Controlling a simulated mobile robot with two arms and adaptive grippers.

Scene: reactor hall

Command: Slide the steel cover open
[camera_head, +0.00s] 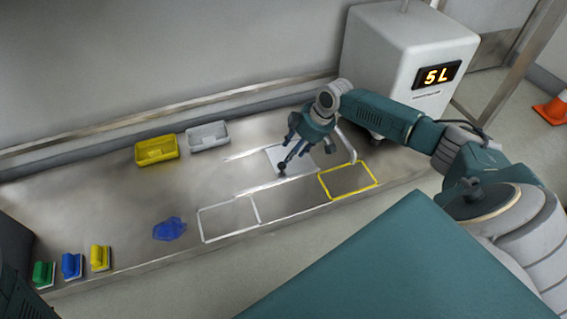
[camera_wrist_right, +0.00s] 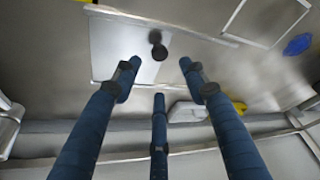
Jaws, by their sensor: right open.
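The steel cover (camera_head: 304,169) is a pale flat plate between thin rails on the metal bench, right of centre in the head view. In the right wrist view the cover (camera_wrist_right: 113,45) shows with a dark round knob (camera_wrist_right: 157,51) standing on it. My right gripper (camera_head: 294,160) is over the cover. In the wrist view its three blue fingers (camera_wrist_right: 159,76) are spread, with the knob beyond their tips and nothing between them. Whether any finger touches the cover cannot be told. My left gripper is not in view.
A blue cloth (camera_head: 169,229), a yellow bin (camera_head: 156,149), a grey bin (camera_head: 208,135) and several coloured brushes (camera_head: 72,265) are left. A white "5 L" machine (camera_head: 395,62) stands behind right.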

